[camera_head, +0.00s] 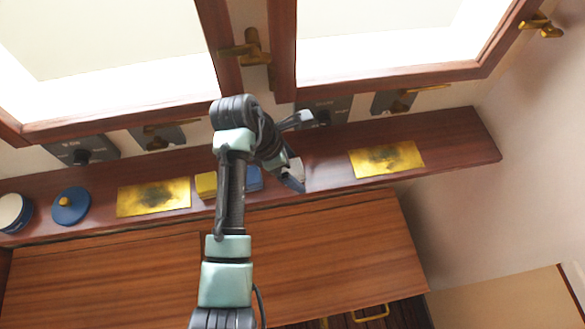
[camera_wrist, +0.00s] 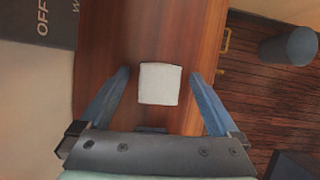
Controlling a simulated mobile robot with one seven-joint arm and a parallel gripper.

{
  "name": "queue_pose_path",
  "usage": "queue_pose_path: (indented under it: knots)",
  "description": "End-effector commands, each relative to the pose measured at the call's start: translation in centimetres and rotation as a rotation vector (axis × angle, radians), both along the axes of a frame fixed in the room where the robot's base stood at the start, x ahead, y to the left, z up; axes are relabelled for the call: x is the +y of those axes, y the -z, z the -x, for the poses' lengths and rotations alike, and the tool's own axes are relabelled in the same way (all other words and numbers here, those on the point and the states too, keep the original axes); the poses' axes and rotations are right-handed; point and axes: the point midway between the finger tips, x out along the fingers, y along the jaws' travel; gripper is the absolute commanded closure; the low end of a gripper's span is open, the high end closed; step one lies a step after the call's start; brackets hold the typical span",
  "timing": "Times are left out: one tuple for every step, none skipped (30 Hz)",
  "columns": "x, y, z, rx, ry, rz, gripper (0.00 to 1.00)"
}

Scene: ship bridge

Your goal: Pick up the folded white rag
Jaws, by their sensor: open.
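The folded white rag (camera_wrist: 159,83) lies flat on the reddish wooden shelf (camera_wrist: 112,50) in the wrist view, roughly square and pale. My gripper (camera_wrist: 160,76) is open, with one blue-grey finger on each side of the rag and a gap to it on both sides. I cannot tell how high the fingertips are above the shelf. In the head view, my gripper (camera_head: 296,182) is over the shelf (camera_head: 325,160), right of its middle. A small pale part of the rag (camera_head: 295,166) shows beside the fingers; my arm hides most of it.
On the shelf are a yellow block (camera_head: 206,185), a blue item (camera_head: 254,179) partly behind my arm, brass plates (camera_head: 153,197) (camera_head: 386,159), a blue lid (camera_head: 71,206) and a round tin (camera_head: 12,212). Windows and wall switches line the back. Shelf is clear between gripper and right plate.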

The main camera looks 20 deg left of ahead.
Motion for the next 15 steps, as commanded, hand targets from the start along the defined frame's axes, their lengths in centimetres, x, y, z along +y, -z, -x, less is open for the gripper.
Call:
queue_pose_path:
  knots:
    - [0.01,-0.01,0.01,0.0,0.0,0.0,0.03]
    - [0.01,-0.01,0.01,0.0,0.0,0.0,0.04]
    - [0.01,-0.03,0.01,0.0,0.0,0.0,0.11]
    - [0.02,-0.02,0.01,0.0,0.0,0.0,0.17]
    - [0.01,-0.04,0.01,0.0,0.0,0.0,0.22]
    - [0.03,-0.03,0.01,0.0,0.0,0.0,0.3]
    - [0.02,-0.05,0.0,0.0,0.0,0.0,0.35]
    - [0.03,-0.04,0.01,0.0,0.0,0.0,0.4]
    - [0.02,-0.06,0.01,0.0,0.0,0.0,0.47]
    - [0.02,-0.06,0.01,0.0,0.0,0.0,0.53]
    - [0.02,-0.06,0.01,0.0,0.0,0.0,0.58]
    - [0.02,-0.06,0.01,0.0,0.0,0.0,0.66]
    - [0.02,-0.06,0.01,0.0,0.0,0.0,0.71]
    - [0.03,-0.06,0.01,0.0,0.0,0.0,0.76]
    - [0.03,-0.06,0.01,0.0,0.0,0.0,0.83]
